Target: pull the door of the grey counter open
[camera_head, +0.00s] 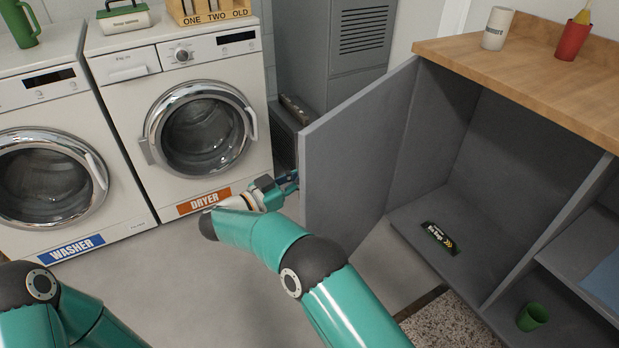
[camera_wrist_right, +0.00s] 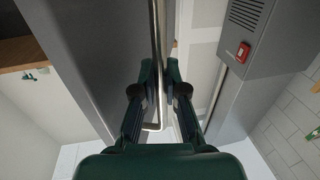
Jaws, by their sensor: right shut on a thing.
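The grey counter (camera_head: 472,138) with a wooden top stands at the right. Its door (camera_head: 352,155) is swung wide open, showing the compartment inside. The door's handle is hidden behind the panel in the head view. In the right wrist view the handle, a metal bar (camera_wrist_right: 156,28), runs between my right gripper's fingers. My right gripper (camera_head: 291,181) is at the far side of the door's free edge, partly hidden, and it is shut on the handle; its fingers also show in the wrist view (camera_wrist_right: 160,80). Only my left arm's links show at the bottom left; its gripper is out of view.
A dryer (camera_head: 130,105) and a washer (camera_head: 45,150) stand at the left. A grey locker (camera_head: 335,50) stands behind the door. Inside the counter lie a black packet (camera_head: 438,238) and a green cup (camera_head: 532,317). A white cup (camera_head: 496,28) and red pot (camera_head: 572,40) stand on top.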

